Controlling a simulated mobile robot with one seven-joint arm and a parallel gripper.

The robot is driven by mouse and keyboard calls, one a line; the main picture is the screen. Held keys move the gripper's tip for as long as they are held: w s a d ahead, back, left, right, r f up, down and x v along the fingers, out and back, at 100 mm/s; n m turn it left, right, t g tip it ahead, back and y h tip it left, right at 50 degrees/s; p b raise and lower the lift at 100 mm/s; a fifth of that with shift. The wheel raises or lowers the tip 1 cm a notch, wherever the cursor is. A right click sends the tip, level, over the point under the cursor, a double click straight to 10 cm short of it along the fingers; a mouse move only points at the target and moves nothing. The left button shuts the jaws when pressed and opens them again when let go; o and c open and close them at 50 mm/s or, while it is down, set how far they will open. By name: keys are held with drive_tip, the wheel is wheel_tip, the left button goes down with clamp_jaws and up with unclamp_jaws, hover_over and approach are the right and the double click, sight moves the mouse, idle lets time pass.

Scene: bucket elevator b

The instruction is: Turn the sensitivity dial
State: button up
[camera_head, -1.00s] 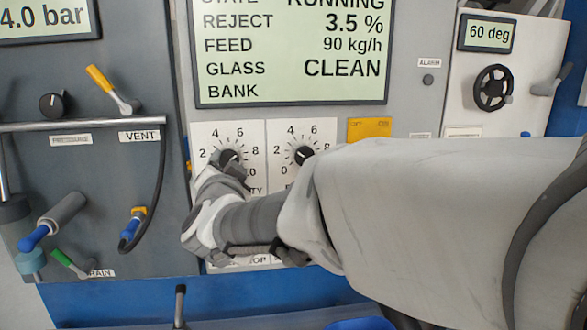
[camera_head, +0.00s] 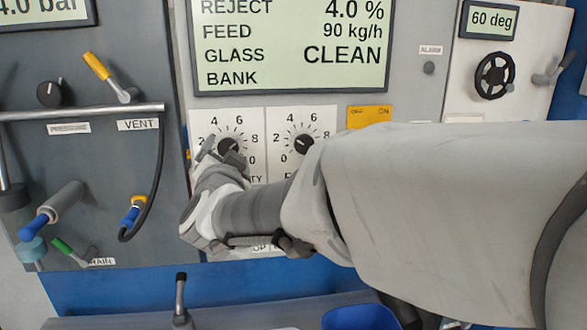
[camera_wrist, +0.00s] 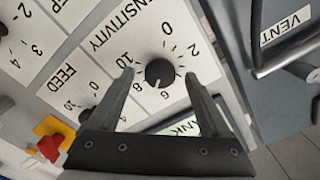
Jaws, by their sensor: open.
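The sensitivity dial (camera_head: 229,146) is a round black knob on a white numbered plate, the left of two such dials below the display. In the wrist view the dial (camera_wrist: 159,72) lies between the fingertips, its white mark pointing between 6 and 8. My gripper (camera_head: 221,153) is at this dial, and it also shows in the wrist view (camera_wrist: 158,78) with its fingers apart, one on each side of the knob. Gaps show between knob and fingers there. My gripper and arm hide the lower plate in the head view.
A second dial, feed (camera_head: 304,145), sits just right on its own plate. The display (camera_head: 290,50) above reads reject 4.0 %. A yellow button plate (camera_head: 369,116) is to the right. Left are a metal rail (camera_head: 80,112), a hanging black cable (camera_head: 155,190) and several handles.

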drive_tip(key=p+v, duration=0.1)
drive_tip(key=v, duration=1.5)
drive_tip(key=shift+s+d, duration=0.2)
drive_tip(key=shift+s, duration=0.1)
drive_tip(key=shift+w+r, duration=0.1)
drive_tip(key=shift+r, duration=0.05)
drive_tip(key=s+d+f+n+g+h+p, duration=0.1)
drive_tip(key=s+d+f+n+g+p, duration=0.1)
drive_tip(key=d, duration=0.7)
drive_tip(key=s+d+f+n+g+h+p, duration=0.1)
drive_tip(key=s+d+f+g+p, duration=0.1)
drive_tip(key=d+g, duration=0.4)
drive_tip(key=s+d+f+n+g+h+p, duration=0.2)
drive_tip(key=s+d+f+g, duration=0.2)
drive_tip(key=d, duration=0.8)
drive_tip(key=shift+s+d+f+n, duration=0.2)
drive_tip(key=shift+s+n, duration=0.1)
drive_tip(key=shift+s, duration=0.25)
idle(2.7)
